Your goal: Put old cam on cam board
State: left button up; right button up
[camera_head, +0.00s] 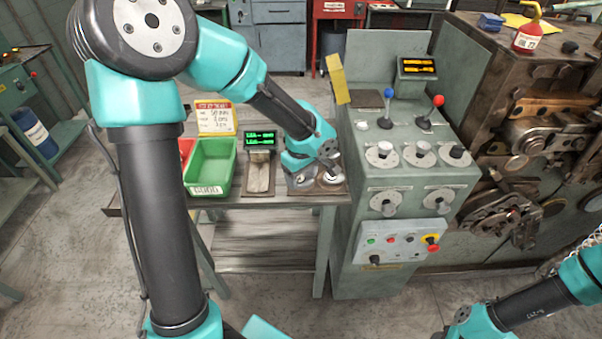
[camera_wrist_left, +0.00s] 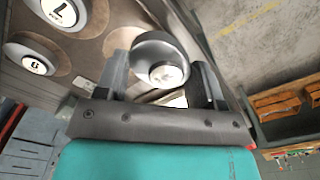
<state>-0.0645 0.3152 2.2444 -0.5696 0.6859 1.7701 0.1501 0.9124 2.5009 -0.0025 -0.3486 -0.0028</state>
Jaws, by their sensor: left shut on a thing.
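My left gripper (camera_head: 328,168) is over the cam board (camera_head: 318,189) at the right end of the bench. In the left wrist view my left gripper (camera_wrist_left: 160,80) is shut on a round grey cam (camera_wrist_left: 157,46) with a pale label. The label's mark is too blurred to read. The brown cam board (camera_wrist_left: 105,18) shows behind it, with pale round spots. Two other cams, one labelled 7 (camera_wrist_left: 65,13) and one with an unclear mark (camera_wrist_left: 30,58), sit on the board at left. I cannot tell whether the held cam touches the board. My right gripper is mostly cut off at the bottom edge.
A green bin (camera_head: 211,168) and a small green-lit display (camera_head: 260,138) stand left of the board on the bench. The control cabinet (camera_head: 400,190) with knobs and levers stands close on the right. The coiler machine (camera_head: 540,130) is farther right. Floor in front is clear.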

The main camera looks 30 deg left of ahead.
pick_arm(q)
jog(key=shift+w+a+f, duration=0.1)
jog(key=shift+w+a, duration=0.4)
jog(key=shift+w, duration=0.35)
jog(key=shift+w+a+f, duration=0.1)
jog(key=shift+w+a, duration=0.4)
jog(key=shift+w, duration=0.3)
jog(key=shift+w+a, duration=0.15)
jog(key=shift+w, duration=0.05)
jog(key=shift+w+a+f, duration=0.1)
jog(key=shift+w+f, duration=0.05)
jog(key=shift+f, duration=1.6)
jog(key=shift+f, duration=0.2)
jog(key=o, duration=1)
jog(key=shift+o, duration=0.2)
jog(key=shift+r, duration=0.2)
notch_tip(320, 180, up, 12)
